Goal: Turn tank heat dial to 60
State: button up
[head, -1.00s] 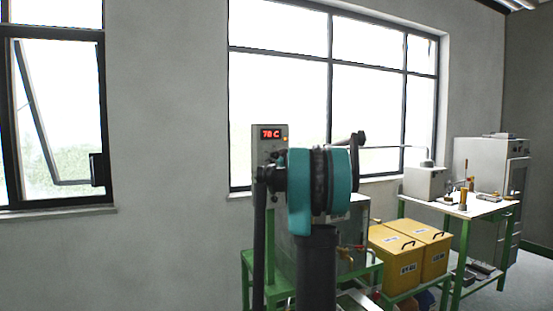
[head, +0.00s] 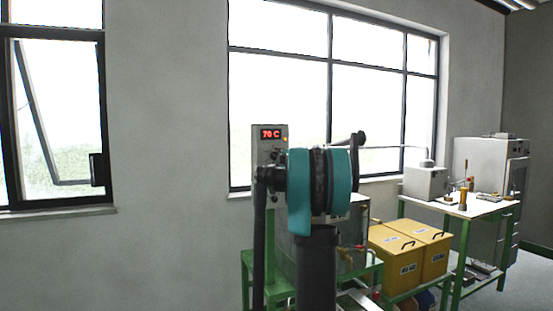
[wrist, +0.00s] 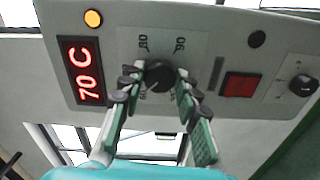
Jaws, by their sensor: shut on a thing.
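The tank heat dial (wrist: 159,73) is a round black knob on the grey control panel (wrist: 215,45), with a printed scale around it. My gripper (wrist: 158,90) is shut on the dial, with a finger on either side. The red display (wrist: 85,72) beside it reads 70 C. In the head view the control box (head: 257,144) stands in front of the wall and its display (head: 271,134) also reads 70 C. My arm hides the dial and the gripper there.
The panel also has an orange lamp (wrist: 93,18), a red switch (wrist: 241,86), a black button (wrist: 256,39) and another knob (wrist: 303,85). Yellow boxes (head: 398,267) stand on a green-framed bench at the right. A worktable (head: 455,207) stands farther right.

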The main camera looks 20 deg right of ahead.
jog(key=shift+n, duration=1.2)
jog(key=o, duration=1.2)
jog(key=shift+c, duration=0.2)
jog(key=shift+s, duration=0.15)
jog(key=s, duration=1.1)
jog(key=shift+s+d, duration=0.2)
jog(key=shift+s, duration=0.2)
jog(key=shift+a+f, duration=0.1)
